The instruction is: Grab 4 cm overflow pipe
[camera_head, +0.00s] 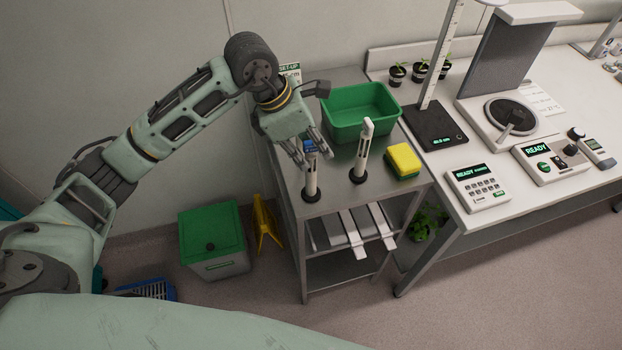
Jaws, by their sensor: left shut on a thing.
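Two pale upright pipes stand in dark round bases on the metal side table (335,200). The left pipe (311,180) has a blue patch near its top; the right pipe (361,150) is plain pale. I cannot read a size on either, so I cannot tell which is the 4 cm overflow pipe. My left gripper (314,158) reaches down from above, shut on the upper part of the left pipe. That pipe's lower end is still at its base (311,195). The fingers partly hide its top. My right gripper is not in view.
A green tub (350,133) and a yellow sponge (403,160) share the table. Metal strips (352,233) jut from below its front edge. A green-lidded bin (212,240) is on the floor. The white bench (480,225) at right holds instruments.

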